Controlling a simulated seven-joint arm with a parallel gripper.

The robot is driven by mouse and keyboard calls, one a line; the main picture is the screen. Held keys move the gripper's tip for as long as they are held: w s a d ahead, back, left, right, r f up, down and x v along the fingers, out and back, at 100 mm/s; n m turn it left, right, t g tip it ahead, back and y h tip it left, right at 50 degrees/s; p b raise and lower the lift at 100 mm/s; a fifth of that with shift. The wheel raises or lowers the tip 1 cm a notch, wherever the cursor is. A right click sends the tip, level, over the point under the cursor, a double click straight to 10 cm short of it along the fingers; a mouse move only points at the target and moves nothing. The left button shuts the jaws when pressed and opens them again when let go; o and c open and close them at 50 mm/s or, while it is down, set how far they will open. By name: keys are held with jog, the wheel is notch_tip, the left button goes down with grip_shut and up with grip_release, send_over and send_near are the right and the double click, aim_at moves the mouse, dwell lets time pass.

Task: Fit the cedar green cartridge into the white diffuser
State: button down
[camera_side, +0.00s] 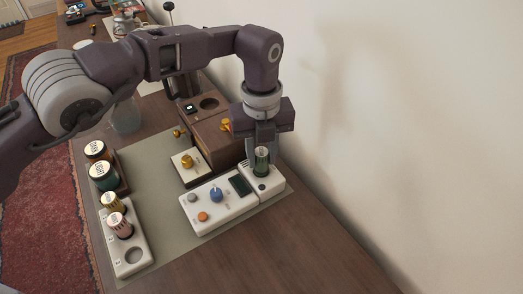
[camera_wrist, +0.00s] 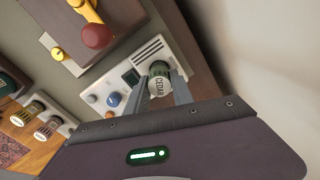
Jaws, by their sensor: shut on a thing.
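The cedar green cartridge (camera_side: 262,160) is upright between the fingers of my gripper (camera_side: 261,154), which is shut on it. Its white cap reads CEDAR in the wrist view (camera_wrist: 159,84). The white diffuser (camera_side: 222,217) lies on the grey-green mat, with a blue knob, an orange button and a dark display. The cartridge is at the raised right end of the diffuser, its lower end at or just above the top there. I cannot tell whether it is inside the socket. The wrist view also shows the diffuser (camera_wrist: 98,99) and my gripper (camera_wrist: 166,88).
A white rack (camera_side: 136,236) at front left holds yellow and pink-capped cartridges and has an empty hole. Two larger dark jars (camera_side: 103,176) stand behind it. A wooden box (camera_side: 213,138) with brass knobs and a small white block (camera_side: 188,168) stand behind the diffuser. The wall is close at right.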

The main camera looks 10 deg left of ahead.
jog(key=shift+f, duration=0.35)
jog(key=c, duration=1)
grip_release()
notch_tip(320, 180, up, 7)
jog(key=shift+w+f, duration=0.15)
jog(key=shift+f, duration=0.05)
jog(key=shift+r, duration=0.45)
